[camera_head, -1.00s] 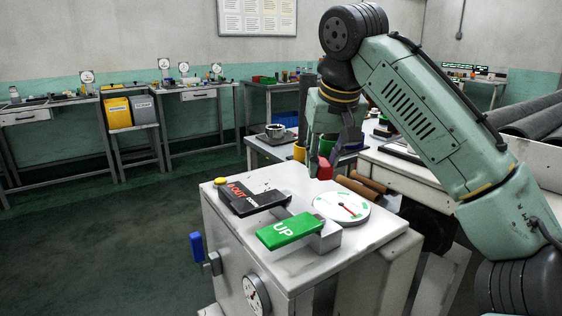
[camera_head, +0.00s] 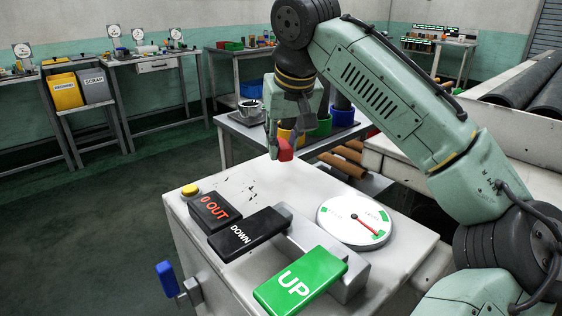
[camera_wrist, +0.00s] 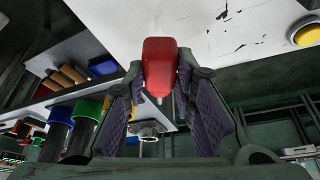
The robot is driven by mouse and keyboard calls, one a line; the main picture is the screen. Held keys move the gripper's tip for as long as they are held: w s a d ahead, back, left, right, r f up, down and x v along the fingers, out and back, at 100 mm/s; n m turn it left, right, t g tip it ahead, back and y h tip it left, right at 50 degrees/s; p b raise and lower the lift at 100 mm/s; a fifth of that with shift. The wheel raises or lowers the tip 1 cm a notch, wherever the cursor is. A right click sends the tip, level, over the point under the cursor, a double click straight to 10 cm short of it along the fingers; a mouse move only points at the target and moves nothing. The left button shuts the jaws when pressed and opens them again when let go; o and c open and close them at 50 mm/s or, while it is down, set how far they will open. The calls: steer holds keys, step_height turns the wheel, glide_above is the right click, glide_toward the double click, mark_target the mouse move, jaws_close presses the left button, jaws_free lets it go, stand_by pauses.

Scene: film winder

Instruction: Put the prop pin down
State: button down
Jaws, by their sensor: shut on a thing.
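The prop pin shows as a red block (camera_head: 285,149), also large in the wrist view (camera_wrist: 159,66). My gripper (camera_head: 279,142) is shut on it. In the wrist view the purple-padded fingers (camera_wrist: 160,92) close on either side of the red block. In the head view the pin appears over the far edge of the white machine top (camera_head: 240,185). I cannot tell how high above the surface it is. The lower end of the pin is not clearly visible.
The machine top carries a green UP pedal (camera_head: 300,282), a black DOWN pedal (camera_head: 245,233), a 0 OUT block (camera_head: 210,212), a yellow button (camera_head: 190,190) and a round dial (camera_head: 354,220). Behind stands a table (camera_head: 235,128) with coloured cups. The scratched far-left top is clear.

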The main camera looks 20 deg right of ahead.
mark_target(282, 162)
steer(key=shift+f, duration=2.3)
steer(key=shift+f, duration=0.2)
steer(key=c, duration=1.3)
jaws_free()
steer(key=shift+r, duration=0.1)
steer(key=shift+c, duration=0.2)
steer(key=v, duration=1.2)
steer(key=shift+r, duration=0.1)
